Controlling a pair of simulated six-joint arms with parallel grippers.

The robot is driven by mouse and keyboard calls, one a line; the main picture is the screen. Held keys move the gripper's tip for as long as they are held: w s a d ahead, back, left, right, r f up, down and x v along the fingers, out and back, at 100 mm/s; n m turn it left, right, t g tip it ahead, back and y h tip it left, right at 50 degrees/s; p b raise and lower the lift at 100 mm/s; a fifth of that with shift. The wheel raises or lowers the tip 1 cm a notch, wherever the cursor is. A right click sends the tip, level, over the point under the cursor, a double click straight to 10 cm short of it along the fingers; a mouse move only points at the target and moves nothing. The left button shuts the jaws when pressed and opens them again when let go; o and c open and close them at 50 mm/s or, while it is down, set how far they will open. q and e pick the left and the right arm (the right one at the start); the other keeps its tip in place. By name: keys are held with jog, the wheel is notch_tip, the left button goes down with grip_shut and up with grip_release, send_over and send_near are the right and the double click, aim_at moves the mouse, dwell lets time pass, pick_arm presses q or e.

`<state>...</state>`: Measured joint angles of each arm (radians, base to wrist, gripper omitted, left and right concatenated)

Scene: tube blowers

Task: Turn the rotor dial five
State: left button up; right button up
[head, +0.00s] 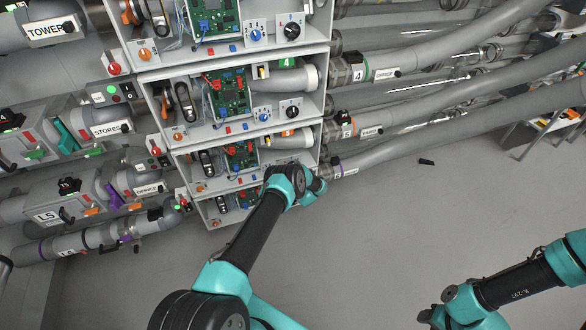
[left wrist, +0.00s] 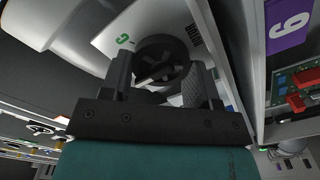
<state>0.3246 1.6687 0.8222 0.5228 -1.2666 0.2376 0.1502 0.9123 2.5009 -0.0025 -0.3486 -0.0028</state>
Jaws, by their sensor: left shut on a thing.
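My left gripper (left wrist: 165,78) is shut on a black round dial (left wrist: 158,52) with a cross-shaped grip, one finger on each side. The dial sits on a white panel with a small green mark. In the head view my left wrist (head: 290,182) reaches into the third visible bay, marked by an orange label (head: 289,133), and hides the dial there. My right gripper (head: 432,316) is low at the right, far from the rack; its fingers are too unclear to tell.
The white rack (head: 328,75) has stacked bays with green circuit boards (head: 229,91), blue knobs (head: 264,115) and black knobs (head: 293,112). A purple label (left wrist: 288,22) marks the adjoining bay. Grey tubes (head: 450,70) run right. The floor (head: 400,220) between my arms is mostly clear.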

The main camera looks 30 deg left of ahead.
pick_arm(q)
jog(key=o, duration=0.9)
